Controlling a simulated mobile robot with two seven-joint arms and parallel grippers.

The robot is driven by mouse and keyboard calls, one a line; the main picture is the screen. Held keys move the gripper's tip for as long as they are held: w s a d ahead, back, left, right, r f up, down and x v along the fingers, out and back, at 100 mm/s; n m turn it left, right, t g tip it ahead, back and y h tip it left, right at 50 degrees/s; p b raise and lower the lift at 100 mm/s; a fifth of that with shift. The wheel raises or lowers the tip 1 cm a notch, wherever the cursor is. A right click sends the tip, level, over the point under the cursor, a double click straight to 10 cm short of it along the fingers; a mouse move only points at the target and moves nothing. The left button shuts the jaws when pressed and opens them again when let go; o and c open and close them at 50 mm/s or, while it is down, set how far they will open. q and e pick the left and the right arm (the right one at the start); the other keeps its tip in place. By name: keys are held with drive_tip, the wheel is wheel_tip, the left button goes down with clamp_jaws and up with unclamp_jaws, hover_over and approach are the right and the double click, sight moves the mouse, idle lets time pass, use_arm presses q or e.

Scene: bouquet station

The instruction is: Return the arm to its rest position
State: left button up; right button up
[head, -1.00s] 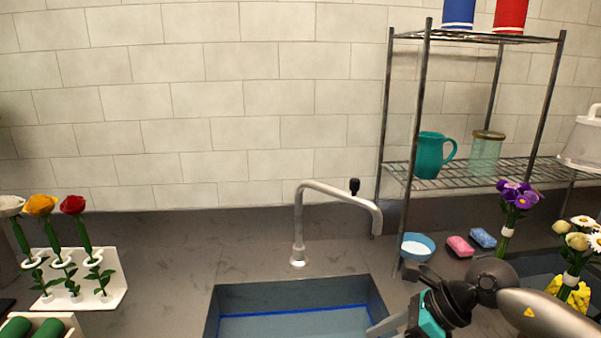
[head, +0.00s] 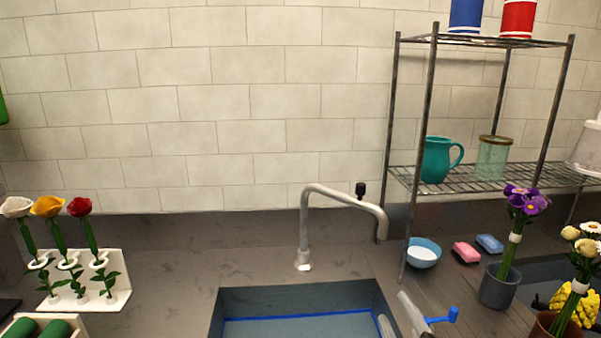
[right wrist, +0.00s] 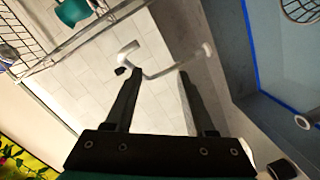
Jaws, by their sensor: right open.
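My right gripper (right wrist: 155,75) shows in the right wrist view. Its two dark fingers are spread apart, with nothing held between them. Beyond the fingers I see the tap, the tiled wall and part of the sink. In the head view the right arm's large links are out of the picture. Small pale and dark parts at the bottom, by the sink's right edge, are too cut off to tell whether they belong to it. My left gripper is not in view.
The sink (head: 225,302) and tap (head: 303,225) are in the middle. A wire shelf (head: 470,180) stands right, above a blue bowl (head: 423,243). A grey vase (head: 498,290) holds purple flowers. A white holder (head: 120,300) with roses stands left. A blue-handled tool (head: 440,318) lies near the sink.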

drive_tip(key=s+f+m+g, duration=0.5)
drive_tip(key=s+f+g, duration=0.3)
drive_tip(key=s, duration=0.4)
drive_tip(key=s+f+m+g, duration=0.5)
drive_tip(key=s+f, duration=0.4)
drive_tip(key=s, duration=0.2)
wheel_tip(320, 180, down, 24)
drive_tip(key=s+g+b, duration=0.1)
drive_tip(key=s+g, duration=0.1)
drive_tip(key=s+d+f+b, duration=0.1)
drive_tip(key=s+d+f, duration=0.2)
drive_tip(key=s+f, duration=1)
drive_tip(key=shift+s+f+n+g, duration=0.4)
drive_tip(key=shift+s, duration=0.8)
